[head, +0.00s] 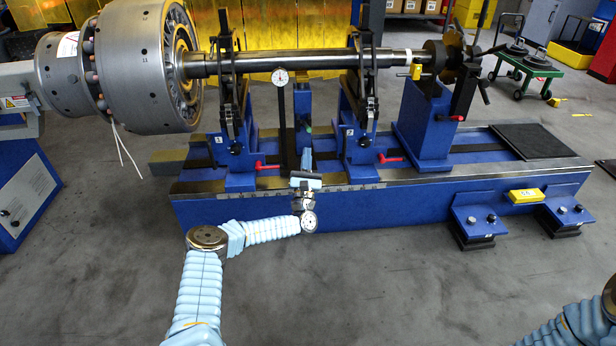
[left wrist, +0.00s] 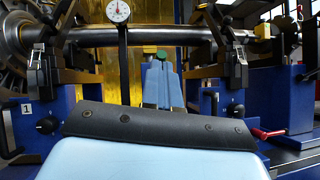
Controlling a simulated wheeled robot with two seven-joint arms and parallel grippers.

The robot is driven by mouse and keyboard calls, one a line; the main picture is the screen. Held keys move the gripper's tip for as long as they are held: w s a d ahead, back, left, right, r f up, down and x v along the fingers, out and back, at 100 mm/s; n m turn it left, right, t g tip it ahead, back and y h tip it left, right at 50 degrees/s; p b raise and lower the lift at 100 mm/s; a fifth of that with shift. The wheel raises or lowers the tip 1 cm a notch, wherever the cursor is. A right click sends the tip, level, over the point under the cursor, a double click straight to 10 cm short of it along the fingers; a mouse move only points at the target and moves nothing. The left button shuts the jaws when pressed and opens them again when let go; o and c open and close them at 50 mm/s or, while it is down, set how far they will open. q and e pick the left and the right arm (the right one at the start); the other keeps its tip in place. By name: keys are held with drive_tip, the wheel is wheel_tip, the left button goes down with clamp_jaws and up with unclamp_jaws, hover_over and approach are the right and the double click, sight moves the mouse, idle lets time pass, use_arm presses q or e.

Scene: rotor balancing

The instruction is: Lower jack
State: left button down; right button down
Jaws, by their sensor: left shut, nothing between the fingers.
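The jack appears to be the blue post (head: 303,101) between the two blue bearing pedestals, below the long steel shaft (head: 310,61). A green knob (head: 308,129) shows low in front of it, and also in the left wrist view (left wrist: 161,55). My left gripper (head: 306,153) points at the knob from the front of the bench. Its pale blue fingers (left wrist: 161,66) are shut and empty, with the tips just below the knob in the wrist view. I cannot tell whether they touch it. My right gripper is out of view.
Pedestal 1 (head: 237,160) and pedestal 2 (head: 361,150), each with a red lever, flank the left gripper. A dial gauge (head: 280,77) on a dark post stands just left of the jack. The bench front edge (head: 340,190) lies under my left wrist. Floor in front is clear.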

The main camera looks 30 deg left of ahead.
use_arm(q)
drive_tip(key=s+d+f, duration=0.1)
drive_tip(key=s+d, duration=0.1)
drive_tip(key=s, duration=0.5)
drive_tip(key=shift+d+f, duration=0.25)
drive_tip(key=shift+d, duration=0.15)
